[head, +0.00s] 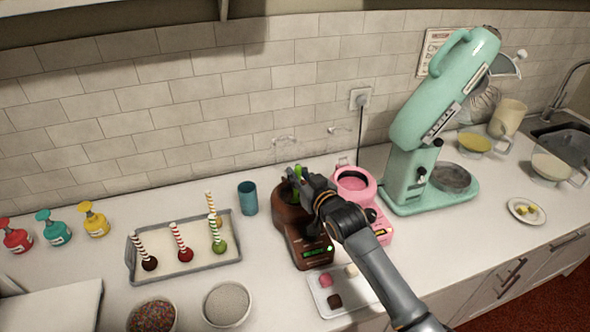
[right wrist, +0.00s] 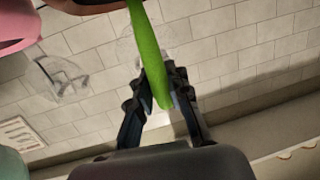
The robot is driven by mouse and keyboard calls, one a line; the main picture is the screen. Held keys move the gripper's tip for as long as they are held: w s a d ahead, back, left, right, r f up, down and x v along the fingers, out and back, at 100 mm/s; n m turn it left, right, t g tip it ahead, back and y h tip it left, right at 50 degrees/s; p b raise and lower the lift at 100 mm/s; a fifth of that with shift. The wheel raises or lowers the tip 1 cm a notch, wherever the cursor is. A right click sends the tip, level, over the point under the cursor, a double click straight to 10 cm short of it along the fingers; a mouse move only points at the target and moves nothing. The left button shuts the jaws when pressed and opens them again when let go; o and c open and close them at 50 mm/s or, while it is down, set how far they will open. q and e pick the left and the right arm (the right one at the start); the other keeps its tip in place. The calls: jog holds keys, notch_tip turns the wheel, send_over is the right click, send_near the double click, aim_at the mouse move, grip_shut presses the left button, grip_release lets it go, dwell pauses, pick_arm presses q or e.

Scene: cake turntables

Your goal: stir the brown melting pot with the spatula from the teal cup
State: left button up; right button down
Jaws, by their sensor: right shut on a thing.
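The brown melting pot (head: 293,224) stands on the counter, with a lit green display on its front. My right gripper (head: 299,178) is above the pot's opening, shut on the green spatula (head: 298,171). In the right wrist view the spatula (right wrist: 150,50) runs between the fingers of my right gripper (right wrist: 163,100) toward the dark pot at the top edge. The spatula's lower end is hidden, so I cannot tell how deep it sits in the pot. The teal cup (head: 248,198) stands upright left of the pot, with nothing seen sticking out. My left gripper is not in view.
A pink melting pot (head: 354,185) stands close right of the brown one. A teal stand mixer (head: 433,120) is further right. A grey tray (head: 187,279) with striped-stick cake pops lies left. A small white tray (head: 322,302) with sweets lies in front.

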jog(key=shift+w+d+f, duration=0.15)
jog(key=shift+w+d, duration=0.05)
jog(key=shift+w, duration=0.05)
jog(key=shift+s, duration=0.15)
jog(key=shift+r+p, duration=2.45)
jog(key=shift+r, duration=0.3)
